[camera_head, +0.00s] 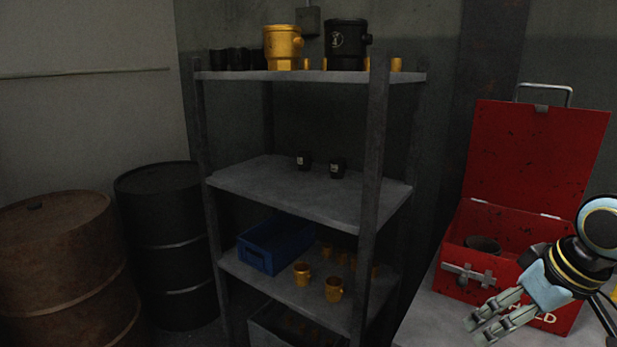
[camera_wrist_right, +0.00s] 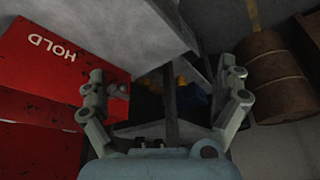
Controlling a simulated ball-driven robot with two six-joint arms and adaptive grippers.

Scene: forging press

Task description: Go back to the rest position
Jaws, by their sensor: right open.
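My right gripper (camera_head: 487,318) is at the lower right of the head view, in front of the open red box. It is open and nothing is between its fingers. In the right wrist view my right gripper (camera_wrist_right: 165,103) shows two fingers spread wide with a gap between them. My left gripper is not in view.
An open red box (camera_head: 512,250) with a dark cup (camera_head: 482,244) inside stands on a grey table (camera_head: 420,318). A grey shelf (camera_head: 300,187) holds cups and a blue bin (camera_head: 275,243). A rusty barrel (camera_head: 60,265) and a black barrel (camera_head: 165,245) stand left.

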